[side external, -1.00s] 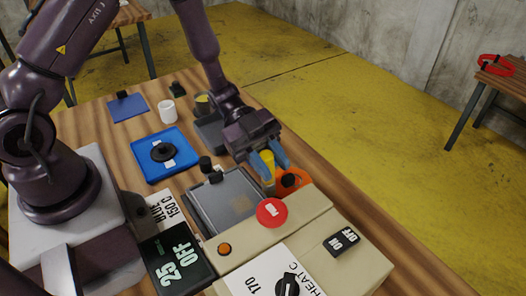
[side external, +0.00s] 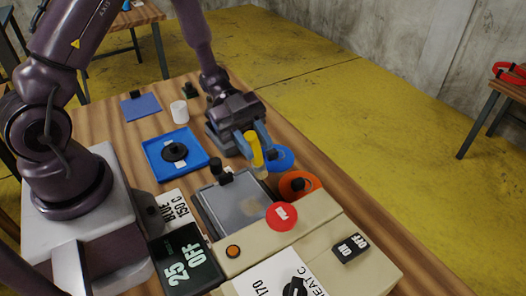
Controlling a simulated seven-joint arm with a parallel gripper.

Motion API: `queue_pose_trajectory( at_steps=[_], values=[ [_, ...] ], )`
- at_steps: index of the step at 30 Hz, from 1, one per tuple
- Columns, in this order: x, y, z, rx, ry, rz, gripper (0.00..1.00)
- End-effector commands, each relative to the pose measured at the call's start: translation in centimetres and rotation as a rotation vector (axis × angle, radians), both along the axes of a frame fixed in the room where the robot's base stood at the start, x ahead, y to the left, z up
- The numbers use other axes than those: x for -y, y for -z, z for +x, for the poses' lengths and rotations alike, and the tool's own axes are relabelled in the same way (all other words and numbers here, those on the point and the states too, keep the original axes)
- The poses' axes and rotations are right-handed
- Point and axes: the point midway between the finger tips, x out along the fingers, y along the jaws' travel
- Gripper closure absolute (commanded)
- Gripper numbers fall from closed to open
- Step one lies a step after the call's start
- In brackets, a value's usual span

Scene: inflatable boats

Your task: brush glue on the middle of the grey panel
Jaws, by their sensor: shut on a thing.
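The grey panel (side external: 228,208) lies flat in front of the beige machine, with a black knob (side external: 222,171) at its back edge. A faint paler patch shows near its middle; I cannot tell if it is glue. My gripper (side external: 253,142) is shut on the yellow handle of the brush (side external: 257,152), which points down and leans slightly. The pale brush tip is above or just beyond the panel's back right corner; I cannot tell whether it touches anything.
A blue disc (side external: 281,160) and an orange disc (side external: 307,188) lie right of the panel. The beige machine (side external: 318,222) with a red button (side external: 281,216) stands in front. A blue tray (side external: 150,160) and white cup (side external: 179,111) are further left and back.

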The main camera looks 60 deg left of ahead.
Motion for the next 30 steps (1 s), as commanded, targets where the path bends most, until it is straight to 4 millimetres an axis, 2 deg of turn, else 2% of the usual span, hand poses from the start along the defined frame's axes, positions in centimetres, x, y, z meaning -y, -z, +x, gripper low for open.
queue_pose_trajectory(
  at_steps=[3,24,30],
  values=[
    [-1.1,-0.3,0.0,-0.002,-0.002,0.002,1.0],
    [5.7,-0.2,0.0,0.004,0.002,0.0,1.0],
    [7.0,-0.6,0.1,0.006,-0.001,0.002,1.0]
  ],
)
